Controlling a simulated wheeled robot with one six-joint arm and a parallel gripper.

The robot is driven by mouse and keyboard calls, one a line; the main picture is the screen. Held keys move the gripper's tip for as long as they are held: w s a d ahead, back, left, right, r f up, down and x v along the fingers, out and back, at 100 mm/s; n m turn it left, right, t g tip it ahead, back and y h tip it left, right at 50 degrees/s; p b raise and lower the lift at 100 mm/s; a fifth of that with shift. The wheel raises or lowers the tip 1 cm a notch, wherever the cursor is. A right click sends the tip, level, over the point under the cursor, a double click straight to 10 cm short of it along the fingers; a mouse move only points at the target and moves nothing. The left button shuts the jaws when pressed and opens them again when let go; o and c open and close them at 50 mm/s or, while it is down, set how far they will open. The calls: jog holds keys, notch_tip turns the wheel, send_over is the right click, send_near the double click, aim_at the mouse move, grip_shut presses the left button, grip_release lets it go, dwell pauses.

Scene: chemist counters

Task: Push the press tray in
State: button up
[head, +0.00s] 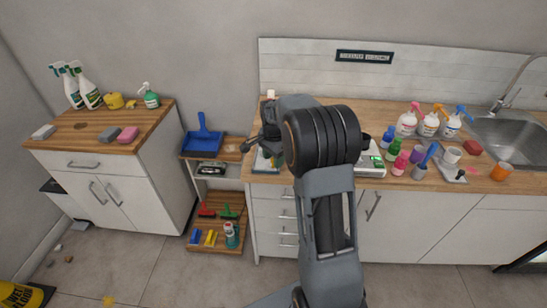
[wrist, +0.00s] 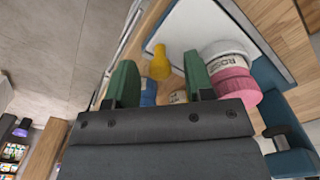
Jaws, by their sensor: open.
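The press tray (wrist: 192,28) seems to be the pale flat plate with a blue edge in the wrist view; how far out it sits I cannot tell. A white-and-pink jar with a printed label (wrist: 232,75) and a small yellow item (wrist: 160,62) appear on or in front of it. My gripper (wrist: 158,68) is open, its two green fingers apart and pointing toward the tray. Part of a blue item shows between the fingers. In the head view a blue-edged pale piece (head: 262,163) shows at the counter's left end, beside a dark device (head: 268,135); my arm hides much of this area.
The wooden counter (head: 385,120) runs right, with spray bottles (head: 428,124), coloured small bottles (head: 394,147) and a sink (head: 500,128). A low shelf (head: 231,168) with a blue dustpan (head: 203,140) stands left of it. A white cabinet (head: 105,180) is farther left. Floor in front is mostly clear.

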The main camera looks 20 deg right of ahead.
jog(key=shift+c, duration=0.4)
grip_shut()
